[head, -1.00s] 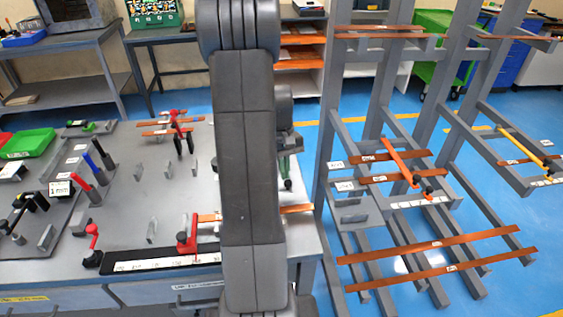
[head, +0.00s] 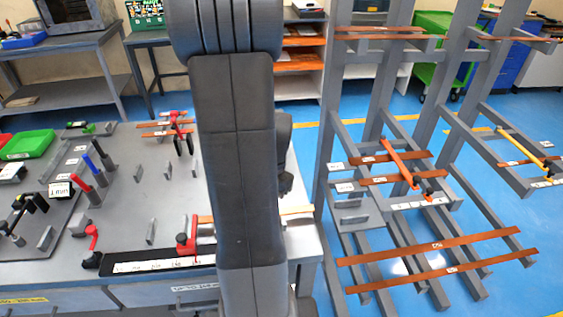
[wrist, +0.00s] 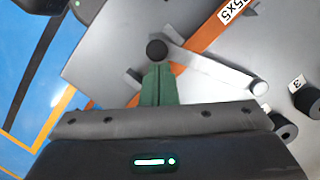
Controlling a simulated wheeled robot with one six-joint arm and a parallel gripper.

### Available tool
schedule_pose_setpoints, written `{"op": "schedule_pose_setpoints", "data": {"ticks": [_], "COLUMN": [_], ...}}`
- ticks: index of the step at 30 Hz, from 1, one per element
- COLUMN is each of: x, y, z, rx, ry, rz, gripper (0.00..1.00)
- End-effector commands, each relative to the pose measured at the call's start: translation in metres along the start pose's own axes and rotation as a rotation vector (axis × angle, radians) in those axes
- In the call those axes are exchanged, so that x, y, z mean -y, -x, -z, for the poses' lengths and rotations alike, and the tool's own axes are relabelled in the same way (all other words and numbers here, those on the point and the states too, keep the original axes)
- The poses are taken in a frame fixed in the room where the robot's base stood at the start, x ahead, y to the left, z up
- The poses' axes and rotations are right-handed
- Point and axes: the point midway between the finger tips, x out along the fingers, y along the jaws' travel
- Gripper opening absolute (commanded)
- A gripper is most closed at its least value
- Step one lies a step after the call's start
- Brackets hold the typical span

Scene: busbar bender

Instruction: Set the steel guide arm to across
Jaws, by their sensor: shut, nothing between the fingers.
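In the wrist view, the steel guide arm (wrist: 215,72) is a pale grey bar. It runs from a light round end at the right to near a black round knob (wrist: 156,49), and lies over a copper bar (wrist: 205,37). My gripper (wrist: 158,68) has its green fingers shut with nothing between them. Their tips are right by the knob; I cannot tell whether they touch it. In the head view my own arm hides the gripper and the guide arm.
The grey bench (head: 130,200) holds a black scale strip with a red stop (head: 185,244), several coloured handles and upright plates. A green tray (head: 28,144) is at its left. A grey rack (head: 330,205) with copper bars stands to the right, with blue floor between.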

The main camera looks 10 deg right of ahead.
Motion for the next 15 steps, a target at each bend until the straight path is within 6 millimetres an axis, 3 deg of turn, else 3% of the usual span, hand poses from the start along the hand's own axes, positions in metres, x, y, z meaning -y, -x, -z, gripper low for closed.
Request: {"op": "schedule_pose_setpoints", "data": {"ticks": [9, 15], "x": [0.013, 0.020], "y": [-0.006, -0.009], "z": [-0.032, -0.042], "rx": [0.000, 0.000], "ry": [-0.232, -0.259], "rz": [0.054, 0.061], "gripper": [0.00, 0.00]}}
